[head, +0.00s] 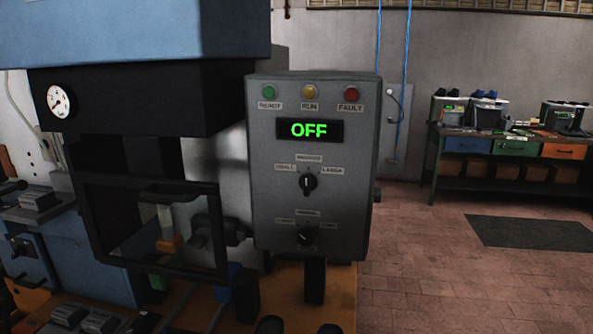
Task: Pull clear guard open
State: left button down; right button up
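The clear guard (126,218) is a see-through panel in a black frame, in the head view at the left. It hangs across the front of the press (165,45), below its dark head, and appears closed. Through it I see a pale upright part with an orange-brown piece (169,243) under it. Dark fittings (232,231) stand at the guard's right side, beside the control box; I cannot tell which of them is a handle. I cannot make out either of my grippers in this view.
The grey control box (313,220) stands right of the guard; its display (309,130) reads OFF. A gauge (60,101) is on the press head. Two dark rounded shapes at the bottom edge are unclear. A workbench (510,145) stands far right, with open floor before it.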

aim_at(195, 189)
jog(key=k+l, duration=0.1)
jog(key=l, duration=0.45)
jog(key=k+l+z, duration=0.1)
jog(key=l, duration=0.5)
jog(key=k+l, duration=0.1)
jog(key=l, duration=0.45)
jog(key=k+l+z, duration=0.1)
jog(key=l, duration=0.5)
